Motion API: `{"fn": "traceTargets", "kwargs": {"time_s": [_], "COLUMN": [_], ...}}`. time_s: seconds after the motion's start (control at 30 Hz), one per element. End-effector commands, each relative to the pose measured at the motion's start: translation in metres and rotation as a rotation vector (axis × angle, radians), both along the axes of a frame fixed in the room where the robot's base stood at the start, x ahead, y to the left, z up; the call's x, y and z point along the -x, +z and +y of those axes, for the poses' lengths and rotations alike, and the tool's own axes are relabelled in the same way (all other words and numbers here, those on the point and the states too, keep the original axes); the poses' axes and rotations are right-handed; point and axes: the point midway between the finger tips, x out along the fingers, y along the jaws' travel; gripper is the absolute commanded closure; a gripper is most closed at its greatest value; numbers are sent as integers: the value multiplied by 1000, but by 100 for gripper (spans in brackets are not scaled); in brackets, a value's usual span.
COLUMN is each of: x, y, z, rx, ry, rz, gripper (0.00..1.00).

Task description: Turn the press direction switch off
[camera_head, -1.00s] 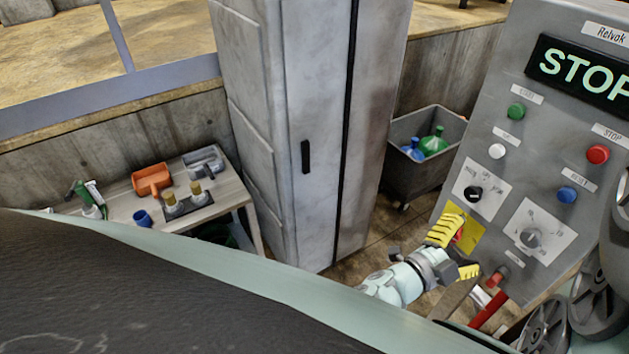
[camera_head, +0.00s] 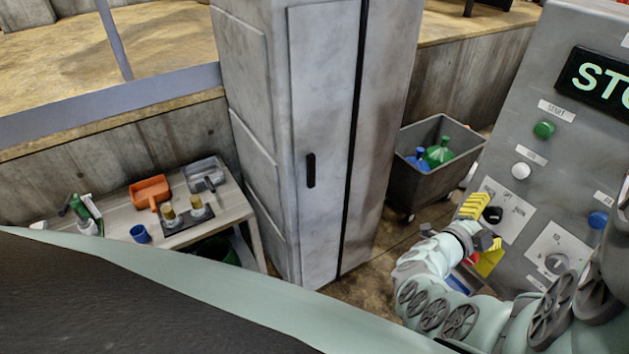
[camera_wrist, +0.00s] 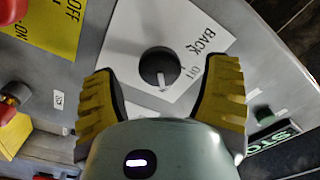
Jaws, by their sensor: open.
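The press direction switch is a black rotary knob (camera_head: 492,214) on a white label plate on the grey control panel. In the wrist view the knob (camera_wrist: 159,67) stands between my two yellow fingertips, a little ahead of them, with "BACK" and "OFF" lettering to its right. A white mark shows on the knob's lower side there; which setting it marks I cannot tell. My gripper (camera_head: 483,225) is open beside the knob, and in the wrist view its fingers (camera_wrist: 162,80) are spread wide with clear gaps to the knob.
A second grey knob (camera_head: 556,263) sits lower right on the panel. White (camera_head: 521,171), green (camera_head: 544,130) and blue (camera_head: 598,220) buttons are nearby. In the wrist view a yellow OFF/ON plate (camera_wrist: 50,25) with red parts lies left. A grey bin (camera_head: 425,185) stands behind.

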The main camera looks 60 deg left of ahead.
Motion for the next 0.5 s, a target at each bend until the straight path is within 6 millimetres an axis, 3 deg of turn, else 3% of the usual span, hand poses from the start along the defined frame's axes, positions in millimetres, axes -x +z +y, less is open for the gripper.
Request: {"fn": "traceTargets", "kwargs": {"time_s": [0.2,0.5], "x": [-17,-20], "y": [-2,-1], "z": [-1,-1], "rx": [1,0], "ry": [0,-1], "rz": [4,2], "gripper": [25,25]}}
